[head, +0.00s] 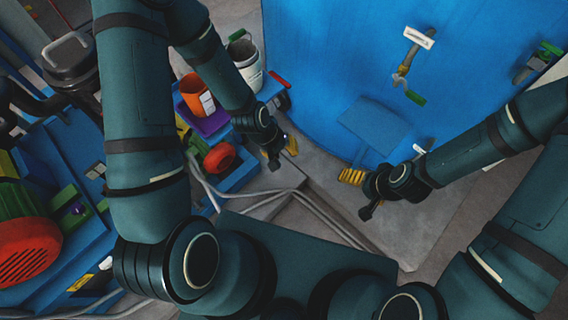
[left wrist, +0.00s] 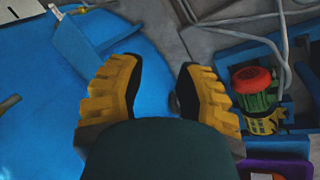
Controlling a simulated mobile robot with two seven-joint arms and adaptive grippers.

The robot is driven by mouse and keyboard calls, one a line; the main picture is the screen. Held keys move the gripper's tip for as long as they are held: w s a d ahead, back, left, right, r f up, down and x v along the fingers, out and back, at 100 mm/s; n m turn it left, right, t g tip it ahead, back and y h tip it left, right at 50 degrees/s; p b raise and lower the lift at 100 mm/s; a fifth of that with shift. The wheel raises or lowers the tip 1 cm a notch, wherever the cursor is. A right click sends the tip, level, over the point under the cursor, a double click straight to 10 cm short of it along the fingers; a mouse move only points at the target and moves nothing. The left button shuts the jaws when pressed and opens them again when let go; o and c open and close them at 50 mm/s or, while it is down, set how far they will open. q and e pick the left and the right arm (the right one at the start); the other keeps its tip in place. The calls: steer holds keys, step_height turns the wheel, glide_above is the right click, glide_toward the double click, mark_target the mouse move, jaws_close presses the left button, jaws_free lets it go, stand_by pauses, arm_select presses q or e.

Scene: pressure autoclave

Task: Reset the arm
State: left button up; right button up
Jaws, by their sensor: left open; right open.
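My left gripper (head: 277,153) hangs between the blue equipment at the left and the big blue vessel (head: 325,60), above the grey floor. In the left wrist view, its two yellow ribbed fingers (left wrist: 160,92) stand wide apart with nothing between them. My right gripper (head: 360,192) is low in front of the vessel's base, with yellow finger ribs showing. It appears empty, though its fingers are partly hidden by the gripper body. Both my arms are bent, with elbows near the lower part of the head view.
A green-handled valve (head: 415,97) sticks out from the vessel. At the left are an orange cup (head: 197,95), a white bucket (head: 246,62), a small red-ended motor (head: 219,157) and a large red motor (head: 25,252). Grey pipes (head: 320,212) run along the floor between.

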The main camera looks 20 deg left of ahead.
arm_select(q)
steer(key=shift+m, duration=0.9)
steer(key=s, duration=0.1)
steer(key=s+d, duration=0.1)
steer(key=s, duration=0.2)
steer(key=shift+s+d+f, duration=0.15)
steer(key=shift+d+f, duration=0.15)
steer(key=shift+f, duration=0.1)
step_height(320, 180, down, 10)
steer(key=b, duration=0.9)
steer(key=shift+s+d, duration=0.15)
steer(key=shift+d, duration=0.1)
